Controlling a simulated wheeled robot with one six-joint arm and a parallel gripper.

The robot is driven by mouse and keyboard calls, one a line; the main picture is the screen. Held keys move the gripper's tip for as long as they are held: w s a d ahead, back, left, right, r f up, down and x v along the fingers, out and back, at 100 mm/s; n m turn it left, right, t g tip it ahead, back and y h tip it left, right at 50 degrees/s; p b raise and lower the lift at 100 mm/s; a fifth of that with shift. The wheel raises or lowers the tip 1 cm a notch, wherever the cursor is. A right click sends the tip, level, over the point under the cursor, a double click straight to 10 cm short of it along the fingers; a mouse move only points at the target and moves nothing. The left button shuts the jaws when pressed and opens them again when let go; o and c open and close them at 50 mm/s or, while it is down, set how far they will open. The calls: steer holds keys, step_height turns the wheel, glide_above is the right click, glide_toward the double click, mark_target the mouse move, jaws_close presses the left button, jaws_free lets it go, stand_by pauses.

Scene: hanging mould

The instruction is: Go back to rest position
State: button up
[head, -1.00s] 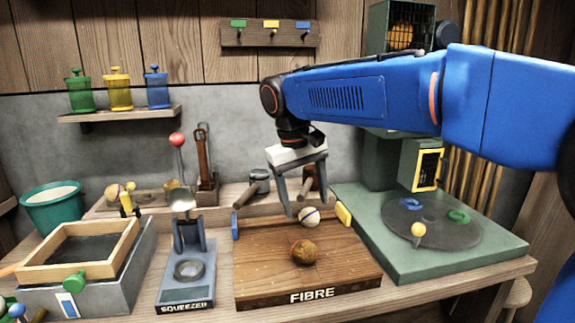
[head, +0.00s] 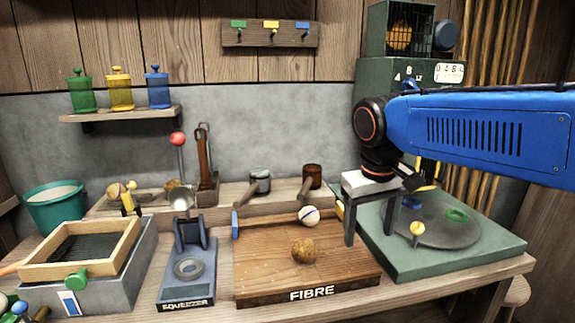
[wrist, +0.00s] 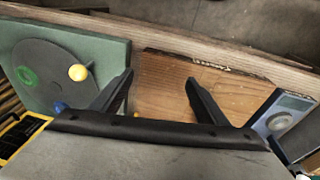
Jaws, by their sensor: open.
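My gripper (head: 370,225) is open and empty. In the head view it hangs over the right edge of the wooden FIBRE board (head: 270,270) and the left edge of the green machine base (head: 400,260). In the wrist view its two fingers (wrist: 160,88) are spread apart above the board (wrist: 165,95), with nothing between them. A brown fibrous ball (head: 303,250) and a white ball with a dark stripe (head: 309,216) rest on the board, clear of the gripper.
The green base carries a dark round plate (head: 450,232) with a yellow knob (head: 417,230). The squeezer (head: 188,270) and a wood-framed tray (head: 80,250) stand to the left. A shelf with several coloured jars (head: 120,115) hangs on the wall.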

steer(key=s+d+f+m+t, duration=0.1)
steer(key=s+d+f, duration=0.4)
steer(key=s, duration=0.3)
steer(key=s+d+f+m+t, duration=0.1)
steer(key=s+d+f+m, duration=0.1)
steer(key=s+d+f, duration=0.4)
step_height(320, 180, down, 2)
steer(key=shift+s+f+t+y, duration=0.1)
steer(key=shift+s+t+y, duration=0.25)
steer(key=shift+s, duration=0.75)
